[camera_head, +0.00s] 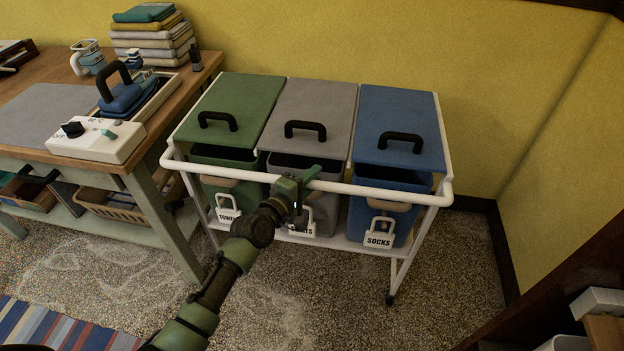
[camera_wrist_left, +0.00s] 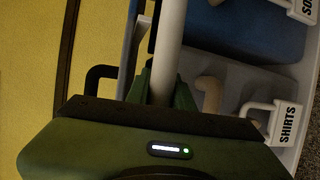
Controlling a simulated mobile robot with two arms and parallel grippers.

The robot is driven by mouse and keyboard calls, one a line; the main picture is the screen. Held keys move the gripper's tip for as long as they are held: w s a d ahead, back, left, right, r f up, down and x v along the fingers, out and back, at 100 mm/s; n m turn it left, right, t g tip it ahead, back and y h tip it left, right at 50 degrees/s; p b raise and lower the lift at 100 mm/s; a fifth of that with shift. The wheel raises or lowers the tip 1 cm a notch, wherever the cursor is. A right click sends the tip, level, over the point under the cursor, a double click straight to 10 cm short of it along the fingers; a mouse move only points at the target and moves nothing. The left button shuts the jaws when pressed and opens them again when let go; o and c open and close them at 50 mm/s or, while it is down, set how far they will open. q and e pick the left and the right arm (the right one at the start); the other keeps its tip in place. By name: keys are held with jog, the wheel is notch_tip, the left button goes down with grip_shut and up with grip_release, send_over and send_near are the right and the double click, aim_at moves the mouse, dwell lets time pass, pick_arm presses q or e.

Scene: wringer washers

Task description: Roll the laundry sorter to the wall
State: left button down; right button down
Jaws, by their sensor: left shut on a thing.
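The laundry sorter (camera_head: 441,196) is a white tube frame on castors with a green, a grey and a blue bin, each with a lid and black handle. It stands close to the yellow wall behind it. Tags on the bins include "TOWELS" and "SOCKS"; the middle tag is partly hidden by my arm. My left gripper (camera_head: 297,187) is shut on the sorter's white front rail. In the left wrist view the rail (camera_wrist_left: 171,45) runs between the green fingers (camera_wrist_left: 160,92), and the "SHIRTS" tag (camera_wrist_left: 286,124) shows at the right. My right gripper is not in view.
A striped rug (camera_head: 60,328) lies at lower left. Speckled floor (camera_head: 455,270) is open at the right, up to the side wall.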

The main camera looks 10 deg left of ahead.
pick_arm(q)
jog(key=shift+w+r, duration=0.15)
jog(key=shift+r, duration=0.1)
jog(key=c, duration=1.3)
grip_release()
jog(key=shift+o, duration=0.3)
jog(key=shift+w+f, duration=0.2)
jog(key=shift+f, duration=0.05)
jog(key=shift+s, duration=0.15)
jog(key=v, duration=0.7)
jog(key=shift+s+p, duration=0.25)
jog(key=shift+p, duration=0.05)
jog(key=shift+a+r, duration=0.1)
